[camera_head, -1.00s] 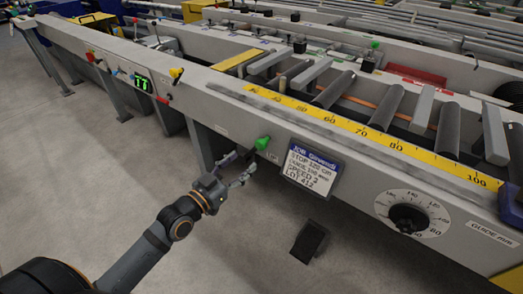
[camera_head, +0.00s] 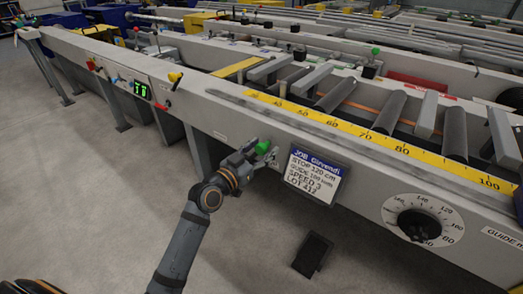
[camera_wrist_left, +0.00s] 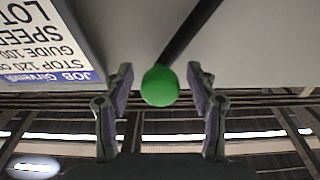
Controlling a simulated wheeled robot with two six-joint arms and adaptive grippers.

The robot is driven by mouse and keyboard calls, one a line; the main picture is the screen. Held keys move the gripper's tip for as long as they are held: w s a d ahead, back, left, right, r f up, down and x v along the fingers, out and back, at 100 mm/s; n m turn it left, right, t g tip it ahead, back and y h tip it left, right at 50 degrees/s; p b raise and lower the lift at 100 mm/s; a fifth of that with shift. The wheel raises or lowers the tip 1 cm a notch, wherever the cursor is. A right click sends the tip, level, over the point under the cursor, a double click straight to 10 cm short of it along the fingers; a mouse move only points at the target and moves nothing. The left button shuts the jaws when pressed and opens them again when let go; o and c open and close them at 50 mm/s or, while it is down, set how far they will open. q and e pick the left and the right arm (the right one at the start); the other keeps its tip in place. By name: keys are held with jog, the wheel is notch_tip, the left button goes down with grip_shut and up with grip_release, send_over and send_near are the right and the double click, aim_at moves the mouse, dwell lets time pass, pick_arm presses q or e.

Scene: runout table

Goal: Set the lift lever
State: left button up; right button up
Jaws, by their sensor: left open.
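The lift lever has a green knob (camera_head: 263,147) on the front face of the runout table, just left of the job card. In the left wrist view the round green knob (camera_wrist_left: 160,86) sits between the two fingers, on a dark rod (camera_wrist_left: 190,32) that runs up to the right. My left gripper (camera_head: 258,153) is at the knob, its fingers on either side. It is open, with gaps between each finger and the knob; the fingers also show in the left wrist view (camera_wrist_left: 160,92). My right gripper is in neither view.
The job card (camera_head: 314,175) reads stop 120 cm, speed 3. A round dial (camera_head: 418,222) is to the right on the table face (camera_head: 360,185). A yellow-red lever (camera_head: 175,78) and green display (camera_head: 142,90) are to the left. A black pedal (camera_head: 312,254) is on the floor.

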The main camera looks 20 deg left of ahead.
pick_arm(q)
grip_shut()
dwell(0.4)
